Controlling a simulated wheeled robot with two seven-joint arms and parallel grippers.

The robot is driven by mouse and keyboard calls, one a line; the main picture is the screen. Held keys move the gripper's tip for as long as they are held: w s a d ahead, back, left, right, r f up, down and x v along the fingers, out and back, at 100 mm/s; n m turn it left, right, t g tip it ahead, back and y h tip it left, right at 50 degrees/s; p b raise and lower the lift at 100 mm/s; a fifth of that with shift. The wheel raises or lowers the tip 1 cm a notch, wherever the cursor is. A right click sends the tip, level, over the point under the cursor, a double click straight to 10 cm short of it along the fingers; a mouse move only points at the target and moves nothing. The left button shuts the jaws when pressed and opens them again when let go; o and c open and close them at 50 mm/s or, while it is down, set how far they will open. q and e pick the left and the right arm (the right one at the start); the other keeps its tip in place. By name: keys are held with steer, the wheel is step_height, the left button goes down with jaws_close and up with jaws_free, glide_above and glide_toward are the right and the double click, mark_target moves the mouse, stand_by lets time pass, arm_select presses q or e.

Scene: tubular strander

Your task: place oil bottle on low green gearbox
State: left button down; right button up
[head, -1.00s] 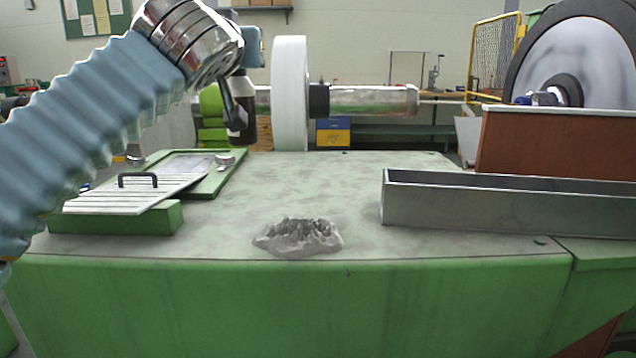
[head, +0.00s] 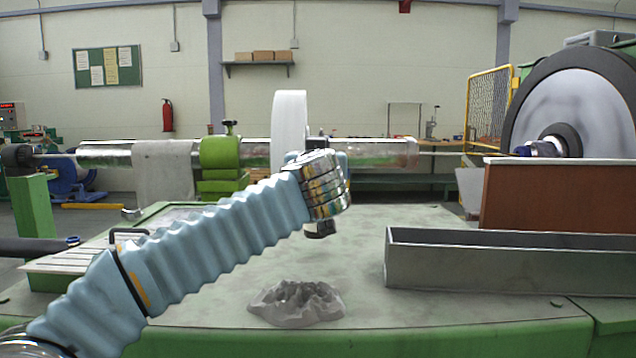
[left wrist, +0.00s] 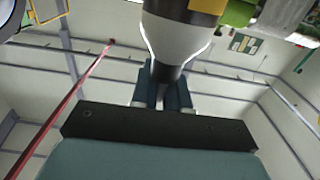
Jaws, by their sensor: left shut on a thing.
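In the left wrist view my left gripper (left wrist: 163,98) is shut on the oil bottle (left wrist: 175,42), at its dark narrow neck. The bottle's pale shoulder and a yellow band show beyond the fingers. In the head view my left wrist hides the fingers and most of the bottle; a small dark end shows just below the wrist. The low green gearbox (head: 400,290) has a wide, worn grey-green top and green sides. The wrist is above its middle; I cannot tell whether the bottle touches the top. My right gripper is not in view.
A crumpled grey rag (head: 297,303) lies near the gearbox's front edge. A long grey metal trough (head: 500,265) stands at the right, before a brown panel (head: 555,198). A slatted plate (head: 65,258) lies at the left. Bare top lies between rag and trough.

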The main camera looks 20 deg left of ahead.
arm_select(q)
steer(key=f, duration=0.1)
steer(key=f+b, duration=0.1)
steer(key=f, duration=0.1)
steer(key=shift+w+d+f, duration=0.1)
steer(key=shift+w+d, duration=0.1)
steer(key=shift+f+b, duration=0.3)
steer(key=shift+r, duration=0.1)
steer(key=c, duration=1.1)
jaws_free()
